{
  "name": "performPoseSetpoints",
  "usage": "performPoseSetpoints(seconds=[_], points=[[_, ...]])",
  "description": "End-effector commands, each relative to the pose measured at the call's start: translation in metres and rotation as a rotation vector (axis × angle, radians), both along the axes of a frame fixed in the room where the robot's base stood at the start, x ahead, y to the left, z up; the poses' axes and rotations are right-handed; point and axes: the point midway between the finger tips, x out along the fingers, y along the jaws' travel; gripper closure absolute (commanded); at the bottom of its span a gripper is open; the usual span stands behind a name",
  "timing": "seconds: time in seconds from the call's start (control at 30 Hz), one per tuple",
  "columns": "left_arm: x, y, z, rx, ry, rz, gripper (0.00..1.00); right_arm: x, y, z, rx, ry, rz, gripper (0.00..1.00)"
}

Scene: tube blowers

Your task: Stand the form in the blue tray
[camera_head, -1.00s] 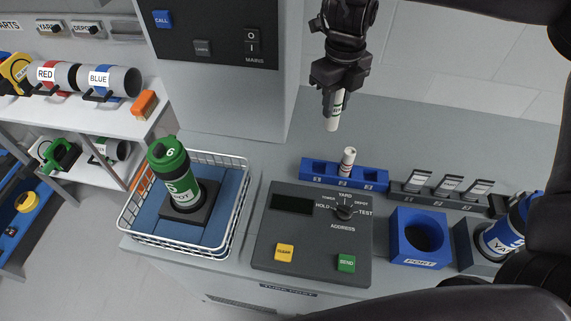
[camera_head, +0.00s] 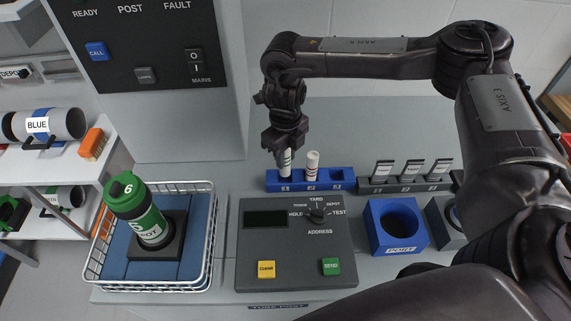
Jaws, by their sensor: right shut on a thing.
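My right gripper (camera_head: 284,147) is shut on a white rolled form (camera_head: 286,165) with dark print, held nearly upright. The form's lower end is at the left compartment, marked 1, of the blue tray (camera_head: 311,187). I cannot tell whether it touches the bottom. A second white rolled form (camera_head: 312,165) stands in the middle compartment, close beside the held one. The right compartment looks empty. My left gripper is not in view.
A dark console (camera_head: 290,250) lies in front of the tray. A dark rack with several cards (camera_head: 411,183) and a blue port block (camera_head: 397,228) are to the right. A white wire basket (camera_head: 208,240) with a green canister (camera_head: 139,210) stands left. Bare counter lies behind the tray.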

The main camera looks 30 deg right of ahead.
Motion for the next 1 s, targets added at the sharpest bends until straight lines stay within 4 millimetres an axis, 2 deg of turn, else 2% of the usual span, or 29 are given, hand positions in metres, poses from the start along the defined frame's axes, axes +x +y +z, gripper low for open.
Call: performPoseSetpoints(seconds=[0.3, 0.73, 0.77, 0.9, 1.0], points=[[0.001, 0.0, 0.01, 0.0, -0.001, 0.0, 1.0, -0.001, 0.0, -0.04, -0.002, 0.002, 0.0, 0.96], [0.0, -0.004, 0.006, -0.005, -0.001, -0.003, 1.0, 0.0, 0.0, -0.048, 0.0, 0.0, 0.0, 0.96], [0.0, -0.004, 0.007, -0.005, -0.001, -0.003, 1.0, 0.0, 0.0, -0.048, 0.0, 0.0, 0.0, 0.72], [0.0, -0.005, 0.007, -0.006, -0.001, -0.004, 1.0, 0.0, 0.0, -0.047, 0.0, 0.0, 0.0, 0.53], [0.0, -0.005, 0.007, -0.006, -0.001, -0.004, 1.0, 0.0, 0.0, -0.047, 0.0, 0.0, 0.0, 0.53]])
